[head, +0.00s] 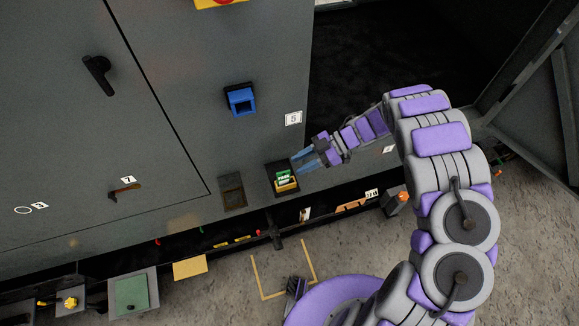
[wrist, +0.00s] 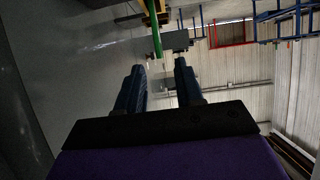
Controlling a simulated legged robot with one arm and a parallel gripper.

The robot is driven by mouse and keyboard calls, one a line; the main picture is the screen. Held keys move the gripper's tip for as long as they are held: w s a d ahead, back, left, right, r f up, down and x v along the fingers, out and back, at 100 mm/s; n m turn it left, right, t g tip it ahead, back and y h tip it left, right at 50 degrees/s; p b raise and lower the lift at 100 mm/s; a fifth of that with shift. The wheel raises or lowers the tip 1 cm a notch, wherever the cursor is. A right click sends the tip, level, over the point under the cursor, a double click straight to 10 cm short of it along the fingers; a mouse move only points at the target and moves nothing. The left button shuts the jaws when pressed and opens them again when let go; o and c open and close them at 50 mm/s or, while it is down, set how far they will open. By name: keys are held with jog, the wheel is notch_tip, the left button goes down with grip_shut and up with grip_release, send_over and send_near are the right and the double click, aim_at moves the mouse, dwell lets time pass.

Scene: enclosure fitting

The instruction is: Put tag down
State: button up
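A green tag (head: 283,177) with pale lettering sits at a dark holder (head: 272,185) on the grey cabinet front, with a yellow strip along its lower edge. In the wrist view the green tag (wrist: 156,38) shows nearly edge-on, just beyond the fingertips. My gripper (head: 303,160) is right beside the tag, to its right and slightly above. In the wrist view my gripper (wrist: 159,68) has its two blue fingers apart, with nothing visible clamped between them. How firmly the tag is seated cannot be told.
An empty-looking brown holder (head: 232,192) is left of the tag. A blue box-like fitting (head: 240,99) and a black handle (head: 98,75) stick out from the cabinet. Low trays, including one with a green pad (head: 131,293), stand at lower left. Taped floor at lower middle is partly clear.

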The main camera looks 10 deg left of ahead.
jog(key=v, duration=0.6)
jog(key=shift+p, duration=0.3)
